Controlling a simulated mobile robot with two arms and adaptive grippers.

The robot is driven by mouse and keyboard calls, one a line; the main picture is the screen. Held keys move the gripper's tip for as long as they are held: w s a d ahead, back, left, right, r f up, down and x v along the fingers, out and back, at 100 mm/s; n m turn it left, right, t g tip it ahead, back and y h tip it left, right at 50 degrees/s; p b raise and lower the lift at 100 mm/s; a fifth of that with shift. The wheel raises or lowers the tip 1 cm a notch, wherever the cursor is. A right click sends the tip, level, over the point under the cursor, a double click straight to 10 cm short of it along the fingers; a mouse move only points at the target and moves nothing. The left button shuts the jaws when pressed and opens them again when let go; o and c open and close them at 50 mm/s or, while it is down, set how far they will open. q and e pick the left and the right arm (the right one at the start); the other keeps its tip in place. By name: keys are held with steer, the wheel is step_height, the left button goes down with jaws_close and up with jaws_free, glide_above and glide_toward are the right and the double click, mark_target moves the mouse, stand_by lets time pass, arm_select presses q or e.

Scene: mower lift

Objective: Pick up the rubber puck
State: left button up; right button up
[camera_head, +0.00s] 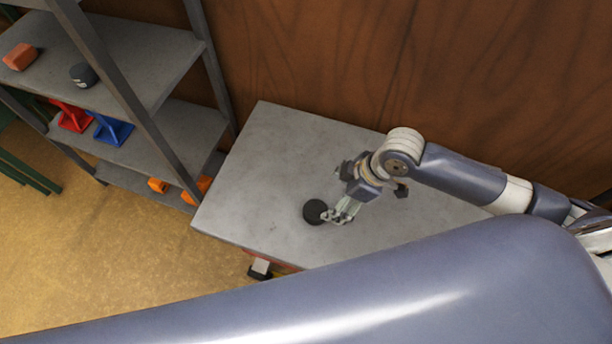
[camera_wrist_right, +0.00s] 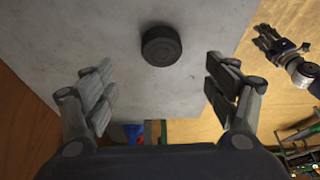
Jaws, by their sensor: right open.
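The rubber puck (camera_head: 315,211) is a black, round, thick disc lying flat on the grey table top (camera_head: 265,160). My right gripper (camera_head: 338,213) is just to the right of it in the head view, its fingers pointing toward it. In the right wrist view the puck (camera_wrist_right: 161,46) lies beyond the two spread fingers, roughly centred between them. The right gripper (camera_wrist_right: 160,84) is open and empty. My left gripper (camera_wrist_right: 272,42) shows small at the right of the wrist view, off the table. Its finger state is unclear.
A metal shelf (camera_head: 150,60) stands left of the table, holding an orange block (camera_head: 20,57), a dark round object (camera_head: 83,75), a red item (camera_head: 72,117) and a blue item (camera_head: 112,130). A wooden wall (camera_head: 300,60) is behind. The table around the puck is clear.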

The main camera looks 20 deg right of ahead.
mark_target(316, 210)
arm_select(q)
steer(key=s+g, duration=0.1)
steer(key=s, duration=0.7)
arm_select(e)
steer(key=x, duration=0.4)
steer(key=shift+s+a, duration=0.2)
steer(key=shift+w+a+f+p, duration=0.1)
steer(key=shift+f+p, duration=0.2)
steer(key=shift+f, duration=0.05)
steer(key=p+x, duration=0.1)
steer(key=x, duration=0.2)
steer(key=shift+w+a+r, duration=0.1)
steer(key=shift+w+a, duration=0.05)
steer(key=shift+a, duration=0.05)
steer(key=shift+x, duration=1.3)
steer(key=c, duration=1.2)
arm_select(q)
steer(key=shift+w+d+r, duration=0.1)
steer(key=shift+w+r, duration=0.2)
steer(key=shift+w, duration=0.35)
steer(key=shift+w+a+r, duration=0.1)
steer(key=shift+w+r, duration=0.15)
steer(key=shift+w, duration=0.35)
steer(key=shift+w+d+r, duration=0.1)
steer(key=shift+w+r, duration=0.2)
steer(key=shift+w, duration=0.35)
